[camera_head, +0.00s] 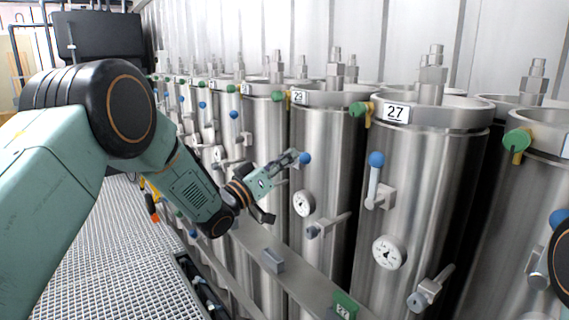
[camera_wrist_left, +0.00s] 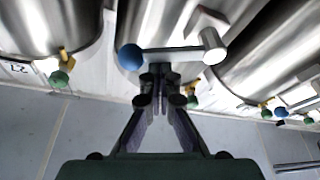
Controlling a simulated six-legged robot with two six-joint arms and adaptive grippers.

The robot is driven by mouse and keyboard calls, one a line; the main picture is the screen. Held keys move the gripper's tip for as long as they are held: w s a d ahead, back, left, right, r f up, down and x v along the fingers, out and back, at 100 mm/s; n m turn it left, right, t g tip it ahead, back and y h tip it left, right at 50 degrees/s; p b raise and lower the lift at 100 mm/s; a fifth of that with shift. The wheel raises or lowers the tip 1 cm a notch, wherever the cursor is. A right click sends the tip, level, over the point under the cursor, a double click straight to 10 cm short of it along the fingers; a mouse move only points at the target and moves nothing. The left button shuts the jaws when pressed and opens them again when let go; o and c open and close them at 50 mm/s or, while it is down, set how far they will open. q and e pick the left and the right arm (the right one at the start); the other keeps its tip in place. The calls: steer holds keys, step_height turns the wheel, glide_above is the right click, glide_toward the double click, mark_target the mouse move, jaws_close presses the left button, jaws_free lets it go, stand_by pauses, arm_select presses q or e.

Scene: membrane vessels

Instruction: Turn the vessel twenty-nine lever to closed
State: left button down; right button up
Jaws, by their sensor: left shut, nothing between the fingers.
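Vessel twenty-nine (camera_head: 325,150) is a tall steel cylinder with a "29" label (camera_head: 298,97) near its top. Its lever has a blue ball end (camera_head: 305,158). In the left wrist view, the lever bar (camera_wrist_left: 172,54) lies crosswise to the vessel, with its blue ball (camera_wrist_left: 131,57) at the left and its pale valve body (camera_wrist_left: 213,46) at the right. My left gripper (camera_head: 292,159) is shut and empty, its fingertips (camera_wrist_left: 160,75) close to the bar beside the ball. Contact cannot be told. In the head view my gripper hides most of the lever. My right gripper is out of view.
Vessel 27 (camera_head: 415,180) stands to the right, its blue-ball lever (camera_head: 376,170) upright. A gauge (camera_head: 303,204) and lower valve (camera_head: 325,226) are on vessel twenty-nine. A green knob (camera_head: 278,96) is at its rim. A metal rail (camera_head: 310,283) runs in front; grating floor (camera_head: 105,250) lies left.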

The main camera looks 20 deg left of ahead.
arm_select(q)
steer(key=m, duration=0.1)
steer(key=f+m+h+b, duration=0.1)
steer(key=m+g+b, duration=0.1)
steer(key=m, duration=0.1)
steer(key=shift+s+d+f+h, duration=0.25)
steer(key=shift+d+f+h, duration=0.05)
steer(key=shift+d+f, duration=0.1)
steer(key=shift+f, duration=0.15)
stand_by(0.4)
